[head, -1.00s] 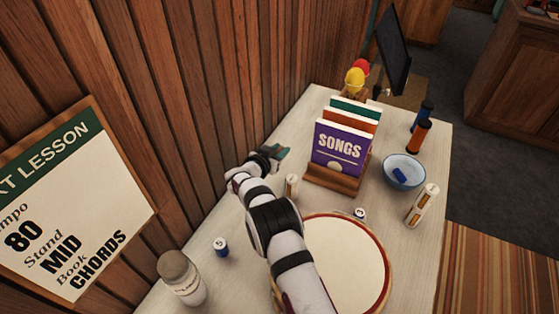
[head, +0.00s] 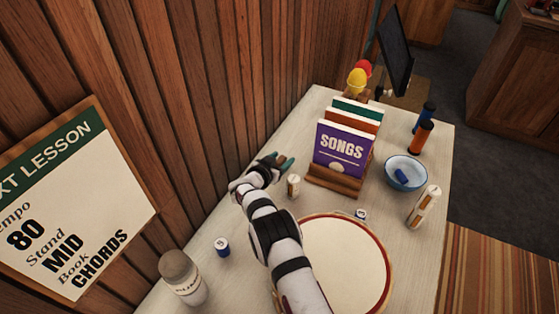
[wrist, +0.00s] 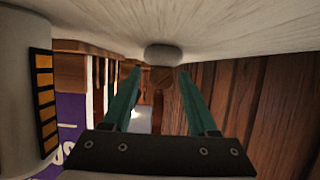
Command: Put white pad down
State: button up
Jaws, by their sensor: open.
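My gripper (head: 278,160) is open over the far left part of the table, near the wood wall, with its green fingers apart. In the wrist view the fingers (wrist: 159,75) stand apart with a gap between them. A small pale rounded thing (wrist: 163,54), which looks like the white pad, rests against the table surface just beyond the fingertips. The wrist view shows the table at the top. I cannot tell whether a fingertip touches the pad. In the head view I cannot make the pad out.
A small white cylinder (head: 293,186) stands close beside my gripper, with the songbook rack (head: 335,180) to its right. A round white-topped drum (head: 345,262), a blue bowl (head: 406,184), a jar (head: 183,280) and a blue-sided cylinder (head: 222,247) are also on the table (head: 240,285).

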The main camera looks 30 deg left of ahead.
jog(key=v, duration=1.2)
jog(key=shift+r, duration=0.15)
jog(key=w+d+r+m+g+y, duration=0.1)
jog(key=w+d+r+g+y, duration=0.2)
jog(key=r, duration=0.5)
jog(key=s+d+r+g+y, duration=0.2)
jog(key=s+d+r+g, duration=0.1)
jog(key=d+r, duration=0.7)
jog(key=s+d+f+m+g+h, duration=0.1)
jog(key=s+d+g, duration=0.3)
jog(key=s+d, duration=0.7)
jog(key=s+d+f+m+g+h, duration=0.1)
jog(key=s+d+m+g+h, duration=0.1)
jog(key=s+d, duration=1)
jog(key=s+m+g, duration=0.1)
jog(key=s, duration=0.7)
jog(key=shift+d+m+g, duration=0.25)
jog(key=shift+m+g, duration=0.05)
jog(key=shift+g, duration=0.1)
